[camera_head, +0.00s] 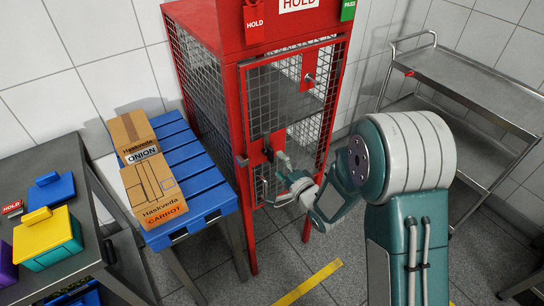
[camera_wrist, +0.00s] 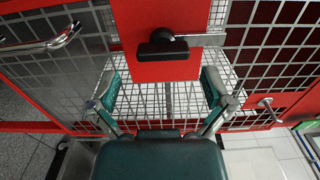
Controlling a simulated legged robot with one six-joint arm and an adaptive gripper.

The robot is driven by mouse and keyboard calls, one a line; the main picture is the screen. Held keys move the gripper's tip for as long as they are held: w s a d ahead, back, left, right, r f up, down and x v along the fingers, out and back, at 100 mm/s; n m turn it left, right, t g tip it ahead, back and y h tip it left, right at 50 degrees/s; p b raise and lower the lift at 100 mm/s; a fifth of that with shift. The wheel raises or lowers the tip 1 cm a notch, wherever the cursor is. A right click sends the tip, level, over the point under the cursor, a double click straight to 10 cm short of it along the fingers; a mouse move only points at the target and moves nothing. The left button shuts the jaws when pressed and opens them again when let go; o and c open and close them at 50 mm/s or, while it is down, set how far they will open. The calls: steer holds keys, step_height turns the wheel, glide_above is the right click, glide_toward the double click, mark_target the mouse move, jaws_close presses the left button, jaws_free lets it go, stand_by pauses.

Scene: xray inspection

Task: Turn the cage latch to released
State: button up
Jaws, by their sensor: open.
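The red cage (camera_head: 215,95) with wire mesh sides stands in the middle of the head view. Its latch is a black handle (camera_wrist: 163,48) on a red plate (camera_wrist: 162,15), seen close up in the wrist view. The handle's bar lies crosswise there, and a metal bar runs from behind it to the right. In the head view the latch (camera_head: 267,152) sits at the left of the cage door. My gripper (camera_wrist: 161,78) is open and empty, facing the plate. Its fingers are spread either side of the plate's lower end, apart from the handle.
A chrome pull handle (camera_wrist: 45,42) is at upper left in the wrist view. A blue slatted table (camera_head: 190,160) holds ONION and CARROT cartons (camera_head: 152,185). A dark table (camera_head: 50,245) with coloured boxes stands left, a metal cart (camera_head: 470,85) right.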

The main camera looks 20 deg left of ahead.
steer(key=v, duration=0.7)
steer(key=shift+s+d, duration=0.2)
steer(key=shift+d, duration=0.15)
steer(key=w+d+r+n+h, duration=0.1)
steer(key=d+r+n+h, duration=0.1)
steer(key=d+r+h, duration=0.45)
steer(key=d+r+n+h, duration=0.2)
steer(key=d+r+h, duration=0.2)
steer(key=d, duration=0.5)
steer(key=s+d+r+n+g+h, duration=0.1)
steer(key=s+d+r+g, duration=0.1)
steer(key=s, duration=0.5)
steer(key=s+d+r+n+g+h, duration=0.1)
steer(key=s+d+r+n+g, duration=0.1)
steer(key=s, duration=0.5)
steer(key=s+d+r+n+g+h, duration=0.1)
steer(key=s+d+r+g, duration=0.1)
steer(key=s, duration=0.5)
steer(key=shift+s+d+r, duration=0.15)
steer(key=shift+d, duration=0.65)
